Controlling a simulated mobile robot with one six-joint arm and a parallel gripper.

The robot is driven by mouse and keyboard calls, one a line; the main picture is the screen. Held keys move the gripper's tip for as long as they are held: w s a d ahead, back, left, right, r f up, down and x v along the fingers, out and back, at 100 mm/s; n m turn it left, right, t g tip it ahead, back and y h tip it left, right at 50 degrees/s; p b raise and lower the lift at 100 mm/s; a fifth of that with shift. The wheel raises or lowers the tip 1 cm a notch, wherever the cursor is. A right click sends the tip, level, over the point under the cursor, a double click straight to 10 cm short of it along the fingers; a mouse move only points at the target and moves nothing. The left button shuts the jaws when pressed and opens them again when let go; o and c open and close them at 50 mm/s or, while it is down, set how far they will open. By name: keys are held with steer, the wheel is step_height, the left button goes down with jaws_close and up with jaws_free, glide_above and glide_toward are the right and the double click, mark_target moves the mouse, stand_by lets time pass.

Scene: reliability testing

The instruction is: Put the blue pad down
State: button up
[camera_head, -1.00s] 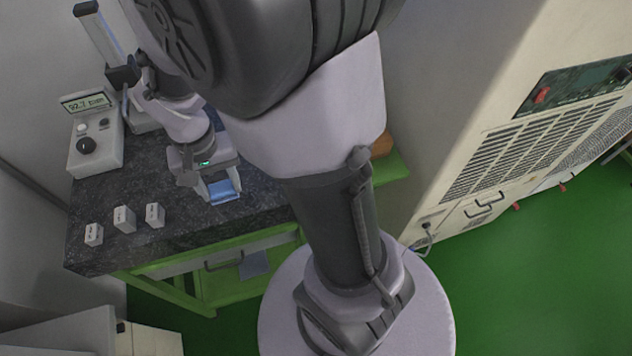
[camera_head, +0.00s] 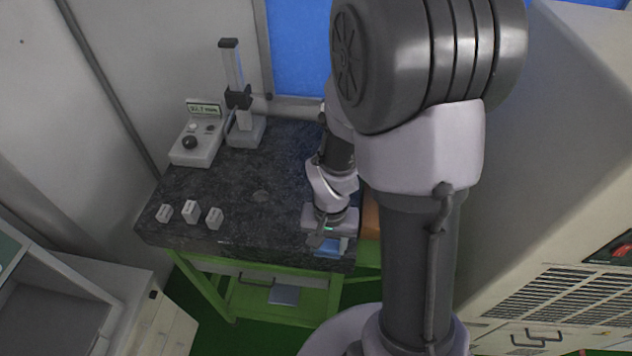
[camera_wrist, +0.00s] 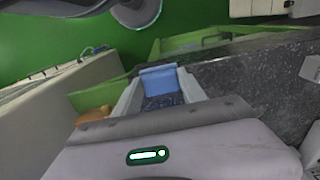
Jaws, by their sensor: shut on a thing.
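The blue pad (camera_head: 331,248) is at the front right of the dark stone tabletop (camera_head: 235,180). My gripper (camera_head: 330,240) points down there and is shut on the pad. In the wrist view, the pad (camera_wrist: 158,79) shows between the two pale fingers of my gripper (camera_wrist: 160,88), with dark stone visible between them on the near side. I cannot tell whether the pad touches the stone or hangs just above it.
Several small pale blocks (camera_head: 190,211) stand at the front left of the tabletop. A measuring stand (camera_head: 245,130) and a control box (camera_head: 196,145) are at the back. An orange-brown item (camera_head: 370,215) is close right of my gripper.

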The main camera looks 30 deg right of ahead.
steer(key=w+d, duration=0.2)
steer(key=d, duration=0.1)
steer(key=w+d, duration=0.1)
steer(key=w, duration=0.1)
steer(key=shift+d+f+p, duration=0.2)
steer(key=shift+f+p, duration=0.15)
steer(key=shift+f, duration=0.05)
step_height(320, 180, down, 3)
steer(key=shift+r, duration=0.15)
steer(key=shift+w+f, duration=0.1)
steer(key=shift+f, duration=0.3)
steer(key=shift+f, duration=0.2)
steer(key=o, duration=1.3)
